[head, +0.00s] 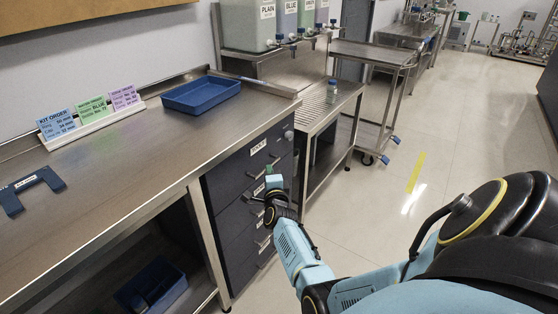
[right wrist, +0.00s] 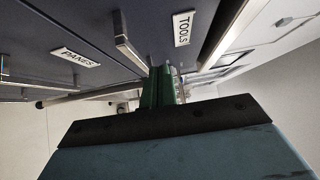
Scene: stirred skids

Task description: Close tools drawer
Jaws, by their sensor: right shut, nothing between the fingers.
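The tools drawer (right wrist: 205,12) has a dark front with a white label reading TOOLS (right wrist: 182,28), seen close and turned sideways in the right wrist view. In the head view its front (head: 236,166) is at the top of the dark drawer stack under the counter. It looks about level with the stack; a small gap cannot be told. A metal bar handle (right wrist: 126,42) stands out from the fronts. My right gripper (head: 274,184) is in front of the upper drawers, its green fingers (right wrist: 163,88) shut and empty near the handle; contact is unclear. My left gripper is out of view.
A second label (right wrist: 75,57) marks the neighbouring drawer. The steel counter (head: 130,160) holds a blue tray (head: 201,95) and card stand (head: 92,121). A steel side table (head: 325,105) stands right of the drawers. The floor (head: 375,205) to the right is clear.

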